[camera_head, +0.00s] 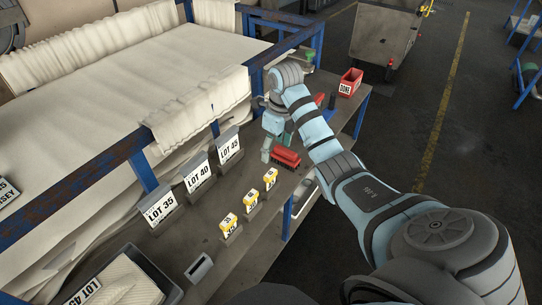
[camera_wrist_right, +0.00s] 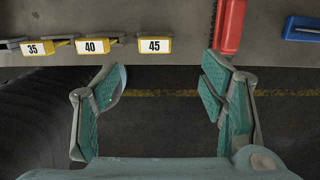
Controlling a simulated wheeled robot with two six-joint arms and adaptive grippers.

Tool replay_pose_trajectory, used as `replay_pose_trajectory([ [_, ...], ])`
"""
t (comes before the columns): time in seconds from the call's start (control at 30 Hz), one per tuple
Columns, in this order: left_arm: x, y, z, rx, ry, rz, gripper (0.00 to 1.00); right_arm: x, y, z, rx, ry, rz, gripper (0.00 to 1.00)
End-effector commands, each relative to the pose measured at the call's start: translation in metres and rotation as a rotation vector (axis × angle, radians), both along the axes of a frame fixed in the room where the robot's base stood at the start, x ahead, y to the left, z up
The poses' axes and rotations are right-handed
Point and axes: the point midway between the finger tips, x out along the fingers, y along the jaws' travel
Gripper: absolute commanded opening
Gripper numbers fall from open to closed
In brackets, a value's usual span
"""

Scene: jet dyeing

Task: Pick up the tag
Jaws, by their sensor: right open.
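Three small yellow-edged tags stand in a row on the grey shelf in the head view: a near one (camera_head: 228,222), a middle one (camera_head: 251,198) and a far one (camera_head: 270,178). In the right wrist view they read 35 (camera_wrist_right: 33,48), 40 (camera_wrist_right: 91,46) and 45 (camera_wrist_right: 155,45). My right gripper (camera_head: 268,148) is beyond the far tag, near a red object (camera_head: 287,158). In the wrist view the right gripper (camera_wrist_right: 158,95) is open and empty, its fingers apart. Tag 45 is ahead of the gap between them, not touched. My left gripper is not in view.
Signs LOT 35 (camera_head: 159,208), LOT 40 (camera_head: 199,177) and LOT 45 (camera_head: 229,149) stand behind the tags. A red DONE bin (camera_head: 350,82) is at the shelf's far end. The red object (camera_wrist_right: 229,25) and a blue one (camera_wrist_right: 302,28) lie right of tag 45.

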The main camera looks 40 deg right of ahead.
Motion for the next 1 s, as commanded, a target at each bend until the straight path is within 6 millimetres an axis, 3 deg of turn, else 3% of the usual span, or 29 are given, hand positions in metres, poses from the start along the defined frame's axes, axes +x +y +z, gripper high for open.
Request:
replay_pose_trajectory([
  [0.03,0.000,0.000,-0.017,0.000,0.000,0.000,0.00,0.000,0.001,-0.016,0.000,0.002,0.000,0.65],
  [0.2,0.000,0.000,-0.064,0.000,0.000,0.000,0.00,0.005,0.004,-0.062,0.003,0.000,0.003,0.65],
  [0.33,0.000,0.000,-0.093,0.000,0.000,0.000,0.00,0.008,0.005,-0.088,0.003,-0.001,0.004,0.65],
  [0.57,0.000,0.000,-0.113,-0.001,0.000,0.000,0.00,0.006,0.006,-0.111,0.003,-0.001,0.003,0.65],
  [0.73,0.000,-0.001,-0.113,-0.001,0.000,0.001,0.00,0.005,0.008,-0.138,0.003,-0.001,0.003,0.65],
  [0.93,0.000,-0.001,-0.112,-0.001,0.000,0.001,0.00,0.006,0.008,-0.141,0.002,-0.002,0.003,0.65],
  [1.0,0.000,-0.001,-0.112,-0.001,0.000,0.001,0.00,0.006,0.008,-0.141,0.002,-0.002,0.003,0.57],
])
